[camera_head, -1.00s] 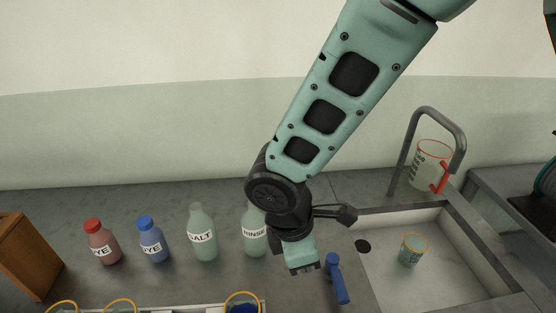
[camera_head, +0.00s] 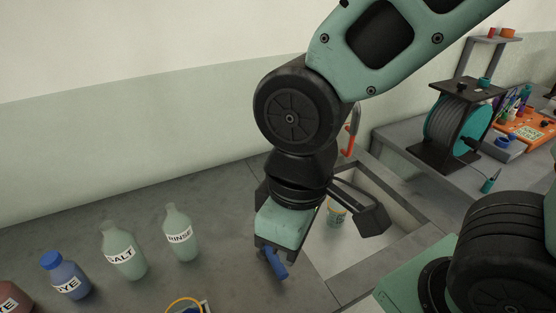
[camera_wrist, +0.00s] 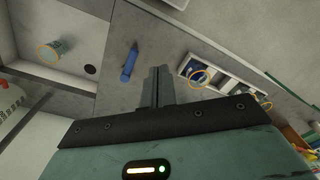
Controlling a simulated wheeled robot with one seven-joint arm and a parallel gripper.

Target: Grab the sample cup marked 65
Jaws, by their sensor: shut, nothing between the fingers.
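A small cup with a yellow rim (camera_head: 337,215) stands in the sink. It also shows in the wrist view (camera_wrist: 54,49) at the upper left, with print too small to read. Another yellow-rimmed cup (camera_wrist: 199,77) sits in a white rack (camera_wrist: 226,73) on the counter; its rim shows at the bottom edge of the head view (camera_head: 183,306). I cannot read 65 on any cup. My gripper (camera_wrist: 160,72) is shut and empty, above the counter between sink and rack, apart from both cups. In the head view my wrist hides part of the sink.
A blue tool (camera_wrist: 129,62) lies on the counter beside my fingers. Labelled bottles, SALT (camera_head: 124,252) and RINSE (camera_head: 179,233), stand at the left. A reel (camera_head: 457,125) stands on the right bench. The sink has raised walls and a drain (camera_wrist: 90,69).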

